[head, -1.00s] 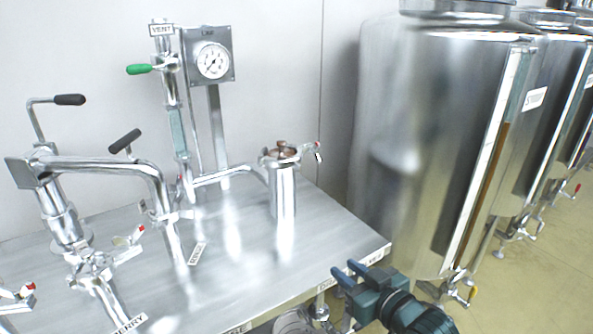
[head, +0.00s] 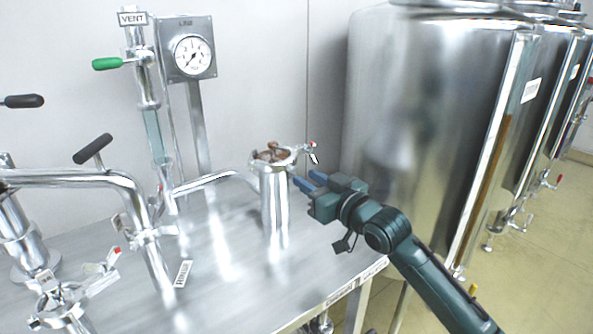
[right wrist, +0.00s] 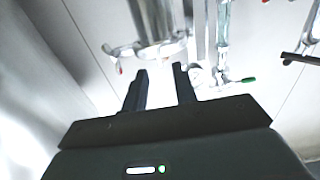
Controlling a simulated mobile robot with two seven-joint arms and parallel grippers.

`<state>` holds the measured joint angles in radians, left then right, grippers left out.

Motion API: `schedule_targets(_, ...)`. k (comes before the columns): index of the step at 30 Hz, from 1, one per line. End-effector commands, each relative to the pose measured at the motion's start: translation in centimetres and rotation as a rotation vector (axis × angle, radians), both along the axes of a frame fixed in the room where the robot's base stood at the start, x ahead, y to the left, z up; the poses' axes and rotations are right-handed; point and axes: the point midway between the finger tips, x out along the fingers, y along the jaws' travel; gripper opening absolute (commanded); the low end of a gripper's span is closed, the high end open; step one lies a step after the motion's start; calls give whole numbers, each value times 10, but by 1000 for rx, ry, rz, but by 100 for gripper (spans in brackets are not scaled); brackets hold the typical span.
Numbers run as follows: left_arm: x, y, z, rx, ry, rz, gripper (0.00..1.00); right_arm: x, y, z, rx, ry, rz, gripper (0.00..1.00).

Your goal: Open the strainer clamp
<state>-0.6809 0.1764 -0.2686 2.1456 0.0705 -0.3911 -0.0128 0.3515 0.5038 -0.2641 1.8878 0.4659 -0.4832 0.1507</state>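The strainer (head: 276,208) is an upright steel cylinder near the table's right side. Its clamp (head: 284,158) rings the top, with a red-tipped handle (head: 312,152) sticking out to the right. Brown parts show at the top of the strainer. My right gripper (head: 308,182) is just right of the strainer, a little below the clamp handle, fingers pointing left. In the right wrist view the strainer (right wrist: 155,18) and clamp (right wrist: 150,50) look upside down, beyond the open, empty fingers (right wrist: 160,85). I see no contact. My left gripper is out of view.
The steel table (head: 225,280) carries pipes and valves on the left, some with clamps. A gauge (head: 192,55) and a green-handled vent valve (head: 110,63) stand behind. Large steel tanks (head: 420,120) stand to the right of the table.

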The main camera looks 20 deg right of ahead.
Motion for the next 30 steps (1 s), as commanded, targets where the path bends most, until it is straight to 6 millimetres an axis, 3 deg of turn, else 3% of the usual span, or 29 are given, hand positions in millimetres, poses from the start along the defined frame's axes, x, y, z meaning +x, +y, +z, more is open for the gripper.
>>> schedule_targets(3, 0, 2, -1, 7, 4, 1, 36, 21, 7, 1, 2, 0, 0, 28)
schedule_targets(9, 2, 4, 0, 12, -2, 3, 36, 41, 15, 0, 0, 0, 0, 28)
schedule_targets(20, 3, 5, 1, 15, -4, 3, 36, 46, 17, -1, 0, 1, 0, 28)
schedule_targets(30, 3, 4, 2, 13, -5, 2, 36, 46, 16, -1, 0, 1, 0, 1)
